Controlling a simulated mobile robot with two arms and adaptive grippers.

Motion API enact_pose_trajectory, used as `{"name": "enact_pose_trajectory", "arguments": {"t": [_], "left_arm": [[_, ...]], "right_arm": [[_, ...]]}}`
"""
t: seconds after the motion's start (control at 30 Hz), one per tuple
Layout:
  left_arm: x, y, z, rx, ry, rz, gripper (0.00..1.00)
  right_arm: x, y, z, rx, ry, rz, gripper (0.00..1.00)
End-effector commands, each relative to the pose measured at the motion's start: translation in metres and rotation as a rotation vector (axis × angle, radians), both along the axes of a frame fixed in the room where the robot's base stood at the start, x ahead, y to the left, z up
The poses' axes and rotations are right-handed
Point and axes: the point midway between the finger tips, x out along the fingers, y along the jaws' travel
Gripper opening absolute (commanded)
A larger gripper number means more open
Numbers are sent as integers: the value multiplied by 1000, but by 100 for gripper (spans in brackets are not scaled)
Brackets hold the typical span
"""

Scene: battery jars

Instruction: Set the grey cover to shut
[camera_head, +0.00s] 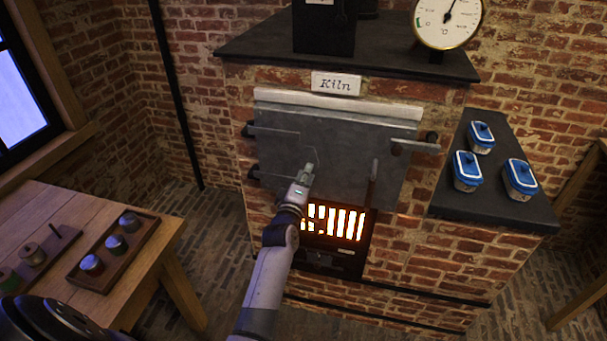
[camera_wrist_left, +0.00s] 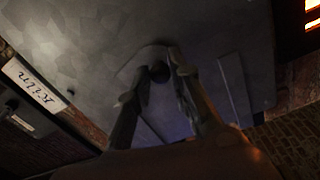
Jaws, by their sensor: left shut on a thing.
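A large grey metal door (camera_head: 340,140) covers the kiln front above the glowing grate and looks flush with the brickwork. A small grey cover (camera_wrist_left: 143,57) with a rounded edge lies against this door in the left wrist view, with a dark knob (camera_wrist_left: 159,72) on it. My left gripper (camera_head: 308,172) is at the middle of the door. In the left wrist view its fingers (camera_wrist_left: 162,77) are closed around the knob. The gripper hides most of the small cover in the head view, and I cannot tell what lies behind it. My right gripper is not in view.
A glowing grate (camera_head: 335,221) is just below the door. A latch bar (camera_head: 415,147) sticks out at the door's right. Blue-lidded tubs stand on a dark side shelf (camera_head: 490,203) at the right. A wooden table (camera_head: 40,205) with small jars is at the left.

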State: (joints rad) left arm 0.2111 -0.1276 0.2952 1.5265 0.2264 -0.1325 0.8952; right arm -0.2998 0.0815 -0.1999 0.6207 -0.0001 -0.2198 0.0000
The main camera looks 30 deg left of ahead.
Motion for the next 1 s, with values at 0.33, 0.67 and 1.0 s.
{"name": "enact_pose_trajectory", "arguments": {"t": [0.33, 0.67, 1.0], "left_arm": [[1, -2, 1, -24, -7, -1, 0], [1, -2, 1, -23, -6, -1, 27], [0, -2, 0, -22, -5, 0, 39]], "right_arm": [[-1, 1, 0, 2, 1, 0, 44], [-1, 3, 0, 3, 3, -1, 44], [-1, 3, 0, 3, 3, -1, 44]]}}
